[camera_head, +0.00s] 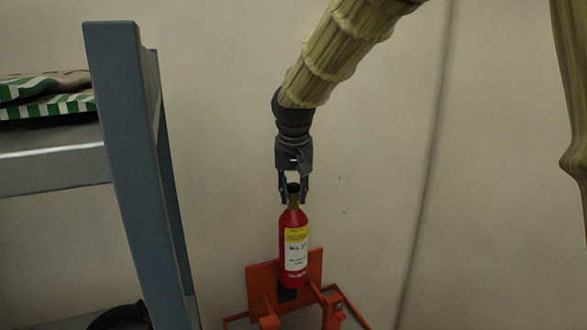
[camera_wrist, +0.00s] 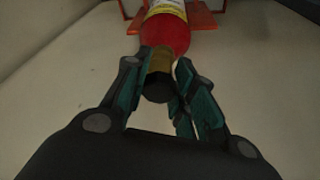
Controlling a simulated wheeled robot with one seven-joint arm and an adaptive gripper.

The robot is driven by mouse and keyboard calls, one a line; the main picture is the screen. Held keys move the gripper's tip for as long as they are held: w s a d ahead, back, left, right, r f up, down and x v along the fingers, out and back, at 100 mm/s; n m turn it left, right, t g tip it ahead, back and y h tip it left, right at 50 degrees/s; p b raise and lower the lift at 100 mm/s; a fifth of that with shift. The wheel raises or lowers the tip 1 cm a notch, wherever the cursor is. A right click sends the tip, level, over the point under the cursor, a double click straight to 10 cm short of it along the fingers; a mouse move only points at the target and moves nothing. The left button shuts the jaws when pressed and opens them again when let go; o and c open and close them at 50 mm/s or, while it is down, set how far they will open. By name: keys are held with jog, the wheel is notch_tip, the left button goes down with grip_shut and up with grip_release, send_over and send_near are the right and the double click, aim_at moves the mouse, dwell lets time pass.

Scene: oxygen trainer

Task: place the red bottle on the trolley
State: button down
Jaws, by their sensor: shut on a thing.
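The red bottle (camera_head: 294,258) has a yellow and white label, a brass-coloured neck and a black cap, and it is upright. My gripper (camera_head: 293,196) points down and is shut on the bottle's neck. In the wrist view the fingers (camera_wrist: 160,90) are on either side of the neck, and the red bottle (camera_wrist: 166,32) extends away from them. The orange trolley (camera_head: 258,283) is behind and below the bottle. The bottle's base shows in front of the trolley's back plate, near a dark part. I cannot tell whether the base touches the trolley.
A grey-blue frame (camera_head: 135,170) with a shelf (camera_head: 55,165) stands at the left, with green and white striped cloth (camera_head: 45,98) on it. A black round object (camera_head: 120,318) is at the bottom left. A pale wall (camera_head: 380,150) is behind. A cable (camera_head: 430,170) hangs at the right.

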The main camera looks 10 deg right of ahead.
aim_at(294, 222)
notch_tip(294, 222, down, 17)
jog(key=p, duration=0.3)
jog(key=shift+p, duration=0.35)
jog(key=shift+f, duration=0.1)
dwell(0.4)
jog(key=c, duration=1.2)
grip_release()
jog(key=shift+f, duration=0.1)
jog(key=shift+s, duration=0.1)
jog(key=shift+b+v, duration=1.35)
jog(key=shift+v, duration=4.75)
